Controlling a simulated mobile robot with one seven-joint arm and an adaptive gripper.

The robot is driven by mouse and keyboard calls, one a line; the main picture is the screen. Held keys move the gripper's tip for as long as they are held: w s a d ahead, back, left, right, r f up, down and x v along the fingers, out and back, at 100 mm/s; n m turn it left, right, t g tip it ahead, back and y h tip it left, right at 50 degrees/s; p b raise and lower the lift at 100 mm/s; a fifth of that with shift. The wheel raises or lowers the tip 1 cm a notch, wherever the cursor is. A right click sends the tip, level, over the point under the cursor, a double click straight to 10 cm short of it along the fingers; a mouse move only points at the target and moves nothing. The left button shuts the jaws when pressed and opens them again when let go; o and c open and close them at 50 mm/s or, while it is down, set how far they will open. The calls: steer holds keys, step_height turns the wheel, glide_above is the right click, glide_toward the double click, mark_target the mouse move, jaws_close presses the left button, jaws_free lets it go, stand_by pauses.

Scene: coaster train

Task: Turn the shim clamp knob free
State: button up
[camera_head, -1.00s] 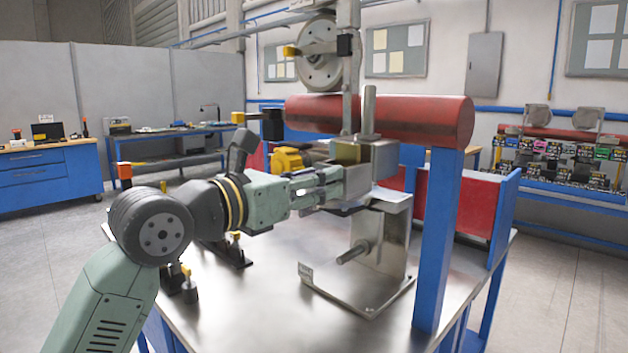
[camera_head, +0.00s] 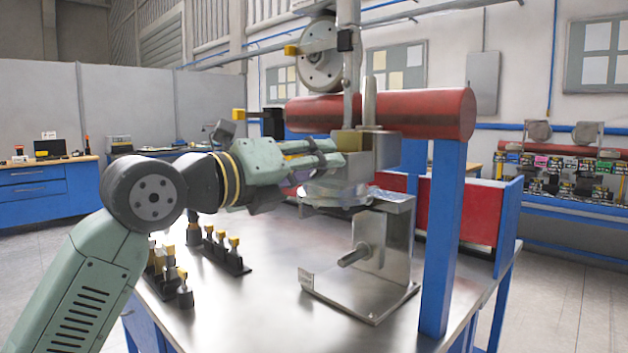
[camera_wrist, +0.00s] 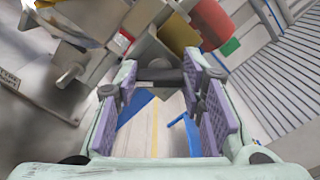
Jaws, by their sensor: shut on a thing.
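My gripper (camera_head: 325,155) is at the metal clamp block (camera_head: 380,150) under the red cylinder. In the wrist view, the two purple-padded fingers of my gripper (camera_wrist: 160,72) are closed at their tips on a dark grey bar, which seems to be the clamp knob (camera_wrist: 160,76). The knob sits against the metal clamp body (camera_wrist: 150,47). In the head view my fingers hide the knob, and they are tilted. I cannot tell how loose the knob is.
A bent metal stand (camera_head: 395,240) with a protruding rod (camera_head: 354,255) is below the clamp. A blue post (camera_head: 443,235) and the red cylinder (camera_head: 420,113) stand close on the right. Several black pieces with yellow tops (camera_head: 220,250) stand on the left of the metal table (camera_head: 270,315).

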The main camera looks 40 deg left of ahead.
steer(key=shift+a+f+n+b, duration=0.1)
steer(key=shift+n+b, duration=1.2)
steer(key=shift+n, duration=1.15)
steer(key=shift+f+n+b, duration=0.1)
steer(key=shift+n+b, duration=1.15)
steer(key=shift+n, duration=1.2)
steer(key=o, duration=1.1)
steer(key=shift+o, duration=0.2)
